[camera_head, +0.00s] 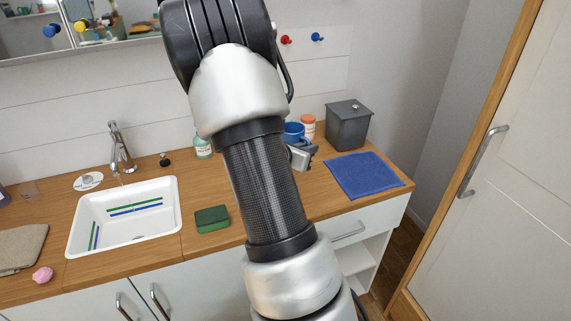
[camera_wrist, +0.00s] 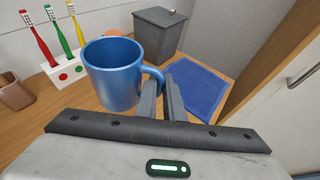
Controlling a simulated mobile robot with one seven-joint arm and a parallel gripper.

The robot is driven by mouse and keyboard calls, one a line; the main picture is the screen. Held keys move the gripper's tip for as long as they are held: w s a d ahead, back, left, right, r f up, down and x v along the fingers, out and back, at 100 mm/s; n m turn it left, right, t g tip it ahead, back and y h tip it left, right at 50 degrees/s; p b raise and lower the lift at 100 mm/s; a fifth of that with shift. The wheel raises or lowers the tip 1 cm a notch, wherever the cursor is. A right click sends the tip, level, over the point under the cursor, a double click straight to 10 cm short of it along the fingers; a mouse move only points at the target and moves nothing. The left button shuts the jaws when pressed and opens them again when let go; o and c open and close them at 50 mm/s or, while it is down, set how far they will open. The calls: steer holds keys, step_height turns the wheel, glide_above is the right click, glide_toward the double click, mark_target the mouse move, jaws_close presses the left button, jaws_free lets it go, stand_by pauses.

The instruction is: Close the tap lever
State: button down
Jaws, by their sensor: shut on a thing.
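The chrome tap (camera_head: 121,155) stands behind the white sink (camera_head: 83,243) at the left of the head view. Its lever (camera_head: 113,125) is at the top. A faint pale streak shows under the spout, perhaps water. My gripper (camera_head: 304,156) is far to the right of the tap, partly behind my arm. In the wrist view my gripper (camera_wrist: 161,92) is shut on the handle of a blue mug (camera_wrist: 115,78). The mug is upright; I cannot tell whether it touches the counter. It also shows in the head view (camera_head: 293,130). The tap is not in the wrist view.
A grey lidded box (camera_head: 349,128) and a blue cloth (camera_head: 366,176) are right of the mug. A toothbrush holder (camera_wrist: 62,68) stands left of it.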

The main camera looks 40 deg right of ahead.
steer(key=f, duration=0.3)
steer(key=f+b, duration=0.1)
steer(key=f, duration=0.6)
steer(key=shift+w+d+b, duration=0.1)
steer(key=shift+d+b, duration=0.2)
steer(key=shift+d, duration=0.05)
steer(key=shift+f, duration=0.1)
steer(key=shift+f, duration=0.15)
steer(key=c, duration=1.9)
jaws_free()
steer(key=shift+o, duration=0.2)
